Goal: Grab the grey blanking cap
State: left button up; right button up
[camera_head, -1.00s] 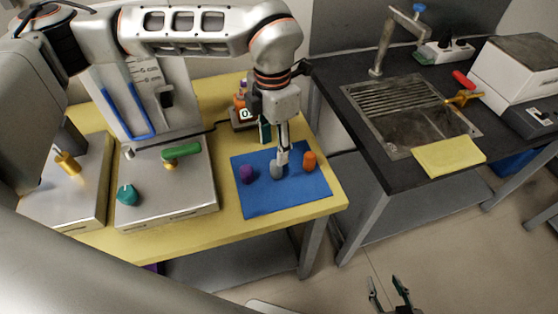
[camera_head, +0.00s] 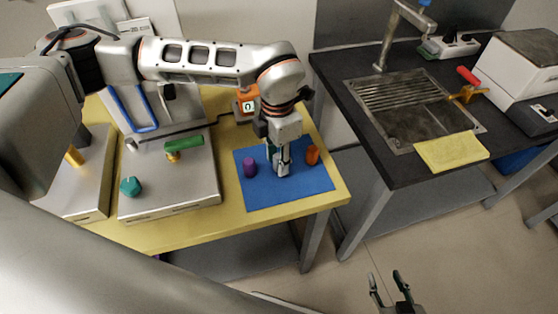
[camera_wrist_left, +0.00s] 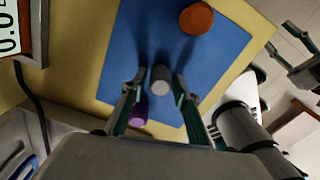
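The grey blanking cap (camera_wrist_left: 160,80) stands on the blue mat (camera_wrist_left: 230,45), seen from above in the left wrist view. My left gripper (camera_wrist_left: 156,84) points down with its two fingers apart on either side of the cap, with a gap visible on both sides. In the head view my left gripper (camera_head: 281,168) is low over the mat and mostly hides the cap. My right gripper (camera_head: 391,288) is open and empty over the floor at the bottom. It also shows in the left wrist view (camera_wrist_left: 300,48).
A purple cap (camera_head: 250,167) stands left of my left gripper, and an orange cap (camera_head: 313,155) right of it, both close. A steel box with a green-handled valve (camera_head: 184,143) is to the left. A black sink bench (camera_head: 400,172) is to the right.

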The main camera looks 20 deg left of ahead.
pick_arm(q)
jog(key=c, duration=0.4)
